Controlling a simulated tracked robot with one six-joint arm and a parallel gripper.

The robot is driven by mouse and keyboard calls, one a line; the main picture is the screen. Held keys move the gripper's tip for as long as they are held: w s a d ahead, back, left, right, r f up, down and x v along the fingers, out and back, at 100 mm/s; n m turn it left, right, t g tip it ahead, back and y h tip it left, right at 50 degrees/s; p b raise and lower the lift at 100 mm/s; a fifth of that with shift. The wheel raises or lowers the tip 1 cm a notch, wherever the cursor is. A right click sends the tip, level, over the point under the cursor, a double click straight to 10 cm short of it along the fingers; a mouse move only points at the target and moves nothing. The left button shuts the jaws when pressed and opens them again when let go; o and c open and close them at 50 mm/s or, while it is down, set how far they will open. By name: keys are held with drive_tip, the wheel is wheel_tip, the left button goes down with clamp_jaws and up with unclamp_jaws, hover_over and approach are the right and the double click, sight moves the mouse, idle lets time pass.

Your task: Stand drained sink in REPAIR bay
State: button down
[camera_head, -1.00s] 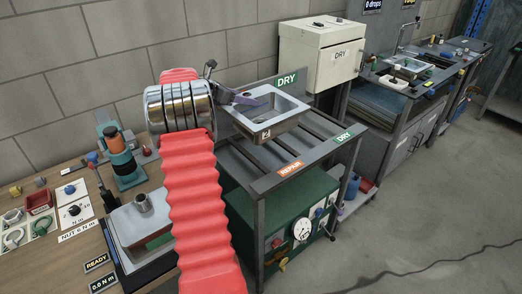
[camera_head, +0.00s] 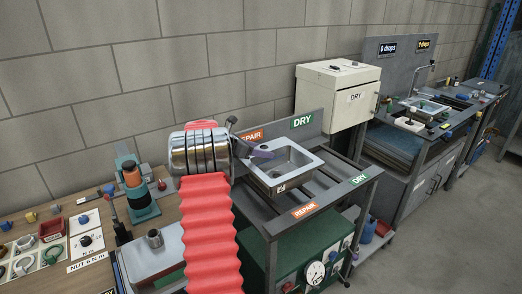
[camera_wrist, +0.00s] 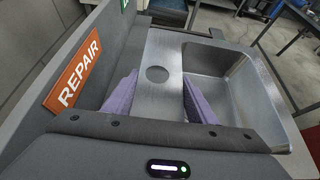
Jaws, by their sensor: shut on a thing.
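The steel sink (camera_head: 287,163) is a square basin with a flat deck and a small label on its front. It is over the left part of the slatted rack (camera_head: 283,228), beside the back REPAIR sign (camera_head: 251,136) and above the front REPAIR label (camera_head: 304,210). I cannot tell whether it touches the slats. My gripper (camera_head: 258,152) is shut on the sink's deck side. In the wrist view, its purple fingers flank the deck of the sink (camera_wrist: 236,80), with a round hole between them. The REPAIR sign (camera_wrist: 75,75) is close on the left there. Inside the basin, I see no water.
DRY signs (camera_head: 302,121) mark the rack's right part, where slats are bare. A cream DRY cabinet (camera_head: 338,97) stands behind right. A wooden bench (camera_head: 85,255) with tools is at left. A green unit with gauges (camera_head: 300,265) sits under the rack.

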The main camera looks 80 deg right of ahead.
drive_tip(key=shift+f, duration=2.05)
drive_tip(key=c, duration=0.8)
unclamp_jaws()
drive_tip(key=shift+f, duration=0.1)
drive_tip(key=shift+o, duration=0.2)
drive_tip(key=v, duration=1.2)
